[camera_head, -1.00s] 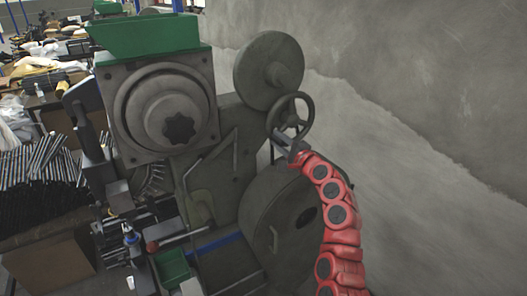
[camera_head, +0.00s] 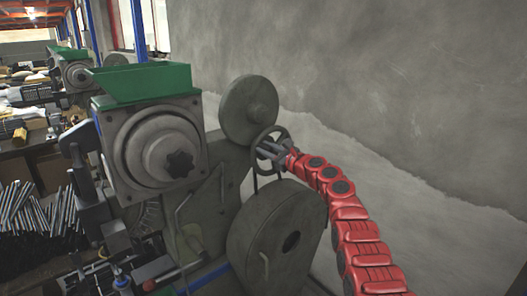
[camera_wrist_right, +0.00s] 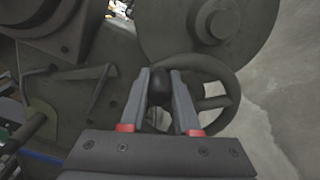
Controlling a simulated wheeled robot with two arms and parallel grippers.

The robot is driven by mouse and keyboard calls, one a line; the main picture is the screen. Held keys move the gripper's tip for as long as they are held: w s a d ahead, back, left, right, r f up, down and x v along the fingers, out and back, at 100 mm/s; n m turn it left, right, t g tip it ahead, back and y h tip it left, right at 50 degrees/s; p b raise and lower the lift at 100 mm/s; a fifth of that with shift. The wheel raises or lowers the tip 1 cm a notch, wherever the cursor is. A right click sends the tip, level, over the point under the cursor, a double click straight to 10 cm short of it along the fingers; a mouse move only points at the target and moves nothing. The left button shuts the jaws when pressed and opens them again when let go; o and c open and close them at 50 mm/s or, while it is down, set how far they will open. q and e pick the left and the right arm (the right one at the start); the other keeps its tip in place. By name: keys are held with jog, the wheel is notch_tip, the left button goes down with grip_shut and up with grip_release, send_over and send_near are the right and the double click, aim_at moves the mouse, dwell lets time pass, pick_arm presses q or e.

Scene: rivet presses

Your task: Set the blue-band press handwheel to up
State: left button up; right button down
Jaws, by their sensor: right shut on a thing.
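The press handwheel (camera_head: 283,137) is a dark ring with spokes on the right side of the grey press, below a large round disc. It also shows in the right wrist view (camera_wrist_right: 232,88). A blue band (camera_head: 217,273) runs along the lower part of this press. My right gripper (camera_head: 261,149), on a red arm, reaches the handwheel from the right. In the right wrist view, its fingers (camera_wrist_right: 160,76) are shut on a dark rounded knob (camera_wrist_right: 160,92) at the left part of the wheel. The fingers hide part of the rim. My left gripper is out of view.
The upper disc (camera_head: 248,108) and a large lower wheel (camera_head: 265,235) stand close to the handwheel. A green hopper (camera_head: 145,84) tops the press. A bare grey wall (camera_head: 400,90) is at the right. Metal rods (camera_head: 35,212) lie at the left.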

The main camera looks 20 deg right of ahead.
jog(key=shift+w+d+r+m, duration=0.1)
jog(key=shift+d+r+m, duration=0.2)
jog(key=shift+r+m, duration=0.25)
jog(key=shift+w+d+m+p, duration=0.1)
jog(key=shift+d+m+p, duration=0.15)
jog(key=shift+m+p, duration=0.25)
jog(key=c, duration=0.7)
grip_release()
jog(key=shift+d, duration=0.15)
jog(key=shift+o, duration=0.2)
